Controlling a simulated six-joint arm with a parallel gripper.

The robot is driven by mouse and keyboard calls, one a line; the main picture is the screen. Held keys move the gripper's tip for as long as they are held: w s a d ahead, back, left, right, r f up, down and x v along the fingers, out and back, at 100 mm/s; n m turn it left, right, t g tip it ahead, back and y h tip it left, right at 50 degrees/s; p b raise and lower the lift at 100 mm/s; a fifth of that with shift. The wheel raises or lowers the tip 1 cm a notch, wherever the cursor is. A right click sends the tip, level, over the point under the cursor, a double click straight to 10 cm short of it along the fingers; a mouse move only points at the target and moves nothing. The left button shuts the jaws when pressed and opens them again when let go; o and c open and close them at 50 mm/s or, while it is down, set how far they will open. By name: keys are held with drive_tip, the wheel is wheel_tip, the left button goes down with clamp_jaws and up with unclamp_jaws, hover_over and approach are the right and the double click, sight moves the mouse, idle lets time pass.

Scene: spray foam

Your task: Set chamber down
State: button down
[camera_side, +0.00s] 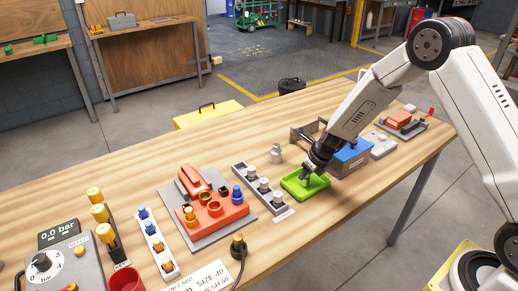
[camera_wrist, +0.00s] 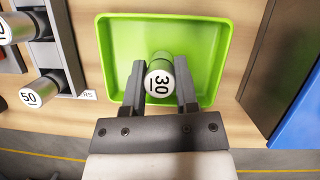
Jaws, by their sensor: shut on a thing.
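A grey metal cylinder chamber with a white end marked 30 (camera_wrist: 160,80) is between the fingers of my gripper (camera_wrist: 160,92) in the wrist view. My gripper is shut on it, with one dark finger on each side. The chamber is over the green tray (camera_wrist: 205,32); I cannot tell whether it touches the tray floor. In the side view my gripper (camera_side: 307,176) points down into the green tray (camera_side: 291,184), and the chamber is mostly hidden there.
A grey rack (camera_side: 258,187) with several chambers stands left of the tray; one marked 50 (camera_wrist: 30,97) shows in the wrist view. A lone grey chamber (camera_side: 275,153) stands behind the tray. A blue box (camera_side: 352,152) is close on the right. A red fixture (camera_side: 212,205) sits further left.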

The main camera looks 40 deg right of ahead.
drive_tip(key=shift+f, duration=0.15)
drive_tip(key=shift+c, duration=1.8)
unclamp_jaws()
drive_tip(key=v, duration=1.2)
